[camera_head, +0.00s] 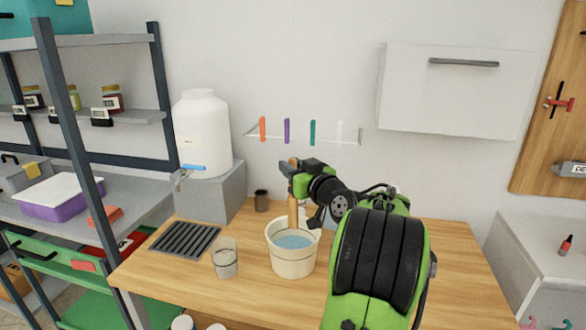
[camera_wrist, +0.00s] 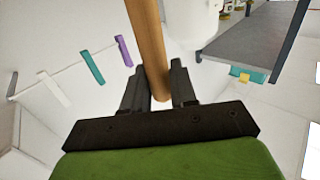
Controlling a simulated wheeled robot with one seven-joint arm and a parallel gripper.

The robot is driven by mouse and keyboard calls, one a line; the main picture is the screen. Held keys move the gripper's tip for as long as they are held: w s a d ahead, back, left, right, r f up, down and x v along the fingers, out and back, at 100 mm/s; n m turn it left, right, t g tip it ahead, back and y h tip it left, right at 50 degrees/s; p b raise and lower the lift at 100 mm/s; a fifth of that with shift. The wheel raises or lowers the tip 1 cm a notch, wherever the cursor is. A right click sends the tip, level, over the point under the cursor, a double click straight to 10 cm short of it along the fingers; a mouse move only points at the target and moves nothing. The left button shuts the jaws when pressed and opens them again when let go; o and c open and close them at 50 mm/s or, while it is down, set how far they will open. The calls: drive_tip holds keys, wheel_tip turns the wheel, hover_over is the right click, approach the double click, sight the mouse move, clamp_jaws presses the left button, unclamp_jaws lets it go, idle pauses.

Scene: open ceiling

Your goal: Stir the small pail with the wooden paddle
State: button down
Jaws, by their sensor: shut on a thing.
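The small pail (camera_head: 293,262) is cream-white and stands on the wooden table with blue liquid in it. My gripper (camera_head: 299,185) is above the pail's back side. It is shut on the wooden paddle (camera_head: 292,211), whose shaft stands about upright. In the head view the paddle's shaft runs down toward the pail's back rim; its lower end is hidden, so I cannot tell if it is in the liquid. In the wrist view the paddle's shaft (camera_wrist: 148,45) passes between the two dark fingers (camera_wrist: 160,92).
A clear glass (camera_head: 225,262) stands left of the pail. A drain grate (camera_head: 185,238), a white water tank (camera_head: 203,135) on a grey block and a small dark cup (camera_head: 261,201) are behind. Coloured clips hang on a wall rail (camera_head: 300,138). The table's front left (camera_head: 150,278) is clear.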

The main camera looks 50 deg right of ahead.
sight(293, 159)
idle(0.3)
drive_tip(key=shift+r+p, duration=0.75)
drive_tip(key=shift+r, duration=0.8)
